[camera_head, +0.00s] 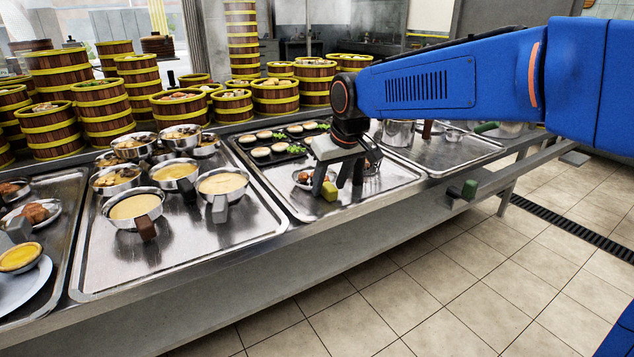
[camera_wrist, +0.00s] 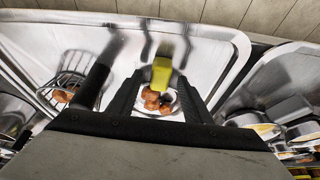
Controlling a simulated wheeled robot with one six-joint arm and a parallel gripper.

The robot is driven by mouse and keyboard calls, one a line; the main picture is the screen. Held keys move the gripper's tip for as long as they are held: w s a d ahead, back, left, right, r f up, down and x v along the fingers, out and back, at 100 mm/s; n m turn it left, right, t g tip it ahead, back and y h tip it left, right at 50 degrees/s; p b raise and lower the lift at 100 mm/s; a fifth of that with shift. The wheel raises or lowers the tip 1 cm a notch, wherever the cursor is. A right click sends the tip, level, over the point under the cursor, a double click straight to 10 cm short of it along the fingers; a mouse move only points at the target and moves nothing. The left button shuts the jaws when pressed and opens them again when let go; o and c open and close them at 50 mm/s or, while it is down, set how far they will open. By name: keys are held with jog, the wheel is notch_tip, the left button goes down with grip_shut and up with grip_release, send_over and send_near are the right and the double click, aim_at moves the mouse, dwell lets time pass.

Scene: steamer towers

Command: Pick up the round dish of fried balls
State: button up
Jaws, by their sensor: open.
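A small round metal dish (camera_head: 303,183) of brown fried balls sits on the middle steel tray, with a yellow block-like handle (camera_head: 329,191) at its near right side. In the wrist view the fried balls (camera_wrist: 155,100) lie between my gripper's fingers, and the yellow handle (camera_wrist: 162,74) points up the picture. My gripper (camera_head: 343,186) is open and empty, above and just right of the dish in the head view. Part of the dish's rim is hidden by the handle and fingers. I cannot tell the exact gap between fingers and handle.
A wire basket (camera_wrist: 72,76) with brown balls stands close beside my gripper. Black plates of pale rounds (camera_head: 262,150) lie behind. The left tray (camera_head: 92,270) holds several handled bowls. Steamer towers (camera_head: 62,80) line the back. The counter's front edge is close by.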

grip_shut()
jog(key=shift+r, duration=0.1)
notch_tip(320, 180, up, 10)
dwell(0.5)
jog(key=c, duration=0.7)
grip_release()
grip_shut()
